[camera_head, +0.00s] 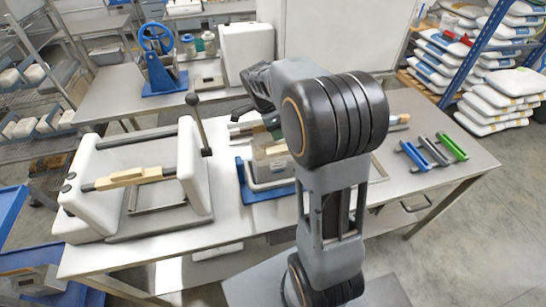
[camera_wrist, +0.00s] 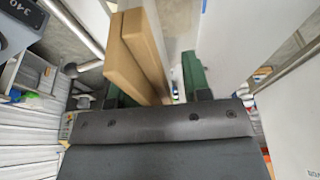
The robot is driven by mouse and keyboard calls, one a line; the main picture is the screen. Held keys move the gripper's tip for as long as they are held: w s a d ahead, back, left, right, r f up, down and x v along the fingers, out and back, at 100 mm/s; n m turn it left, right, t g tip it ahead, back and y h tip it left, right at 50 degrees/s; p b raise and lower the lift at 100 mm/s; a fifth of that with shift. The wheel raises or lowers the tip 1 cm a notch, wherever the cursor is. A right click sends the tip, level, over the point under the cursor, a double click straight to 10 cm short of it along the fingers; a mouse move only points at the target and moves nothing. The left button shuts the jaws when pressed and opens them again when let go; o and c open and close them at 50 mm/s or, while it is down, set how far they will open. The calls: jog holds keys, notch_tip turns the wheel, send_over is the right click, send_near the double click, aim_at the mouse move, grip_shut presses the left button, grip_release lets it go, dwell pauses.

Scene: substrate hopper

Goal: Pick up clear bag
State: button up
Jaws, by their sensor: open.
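I cannot make out a clear bag with certainty. In the wrist view, my gripper (camera_wrist: 157,80) has two green fingers standing apart. A tan two-part block (camera_wrist: 139,52) shows ahead of and between them, close to the left finger; I cannot tell whether they touch. In the head view, my arm hides most of the gripper and part of the table's middle. A pale, boxy item (camera_head: 272,163) shows partly beside the arm, over a blue-based stand (camera_head: 262,192). I cannot tell what it is made of.
A white-sided device (camera_head: 196,165) with a tan-gripped bar (camera_head: 128,178) and an upright lever stands left on the metal table (camera_head: 235,226). A blue-wheeled machine (camera_head: 160,65) stands behind.

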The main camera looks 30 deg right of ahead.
jog(key=shift+f, duration=0.1)
grip_shut()
dwell(0.3)
